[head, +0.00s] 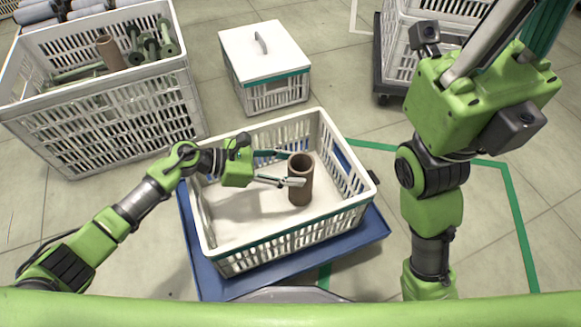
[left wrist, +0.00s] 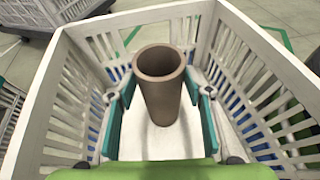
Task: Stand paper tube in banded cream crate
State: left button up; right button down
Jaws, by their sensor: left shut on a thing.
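A brown hollow paper tube (head: 300,181) stands upright inside the cream crate (head: 290,234), which has a teal band round its rim. The tube is right of the crate's middle. Its lower end is at or close to the crate floor; I cannot tell whether it touches. My left gripper (head: 297,168) reaches in from the left and is shut on the tube, with fingers on both sides. The left wrist view shows the tube (left wrist: 160,90) between the teal finger pads, with its open mouth up. My right gripper (head: 530,42) is raised at the upper right, its fingertips cut off by the frame.
The crate rests on a blue base (head: 374,228). A larger cream crate (head: 110,118) at the left holds green spools and another brown tube (head: 110,53). A lidded box (head: 265,55) stands behind. Another crate on a dark dolly (head: 391,85) is at the back right.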

pick_arm(q)
jog(key=shift+f, duration=0.2)
jog(key=o, duration=1.4)
jog(key=shift+o, duration=0.2)
jog(key=shift+r, duration=0.2)
